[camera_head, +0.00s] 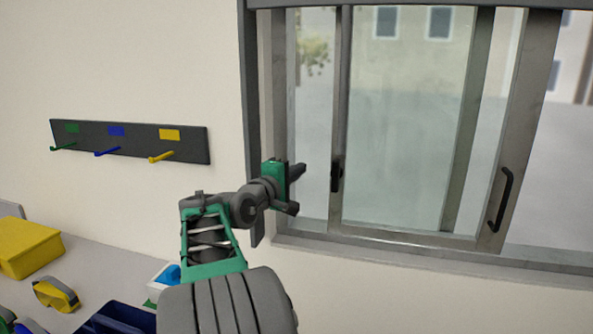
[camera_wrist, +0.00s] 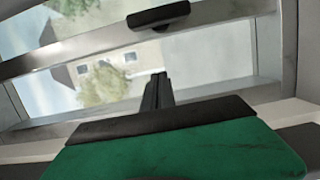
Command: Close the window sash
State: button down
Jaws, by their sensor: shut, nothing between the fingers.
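The window sash (camera_head: 493,205) is a grey metal frame around a slightly hazy pane (camera_head: 410,120). A black bar handle (camera_head: 502,200) is on its right upright. A dark catch (camera_head: 337,173) is on the upright at the pane's left. A strip of clearer view shows between that upright and the left jamb (camera_head: 278,120). My gripper (camera_head: 300,171) is shut and empty in front of this strip, left of the catch and apart from it. In the wrist view, the shut fingers (camera_wrist: 157,90) point towards an upright bearing a dark fitting (camera_wrist: 158,15).
A rail with green, blue and yellow hooks (camera_head: 130,140) is on the wall to the left. The window sill (camera_head: 400,255) juts out below.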

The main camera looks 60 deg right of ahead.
jog(key=d+p, duration=0.1)
jog(key=d, duration=0.4)
jog(key=shift+s+d+r+p, duration=0.15)
jog(key=shift+s+d+p, duration=0.05)
jog(key=shift+d+p, duration=0.2)
jog(key=s, duration=0.3)
jog(key=shift+s+d+f+p, duration=0.2)
jog(key=shift+s+p, duration=0.1)
jog(key=shift+p, duration=0.1)
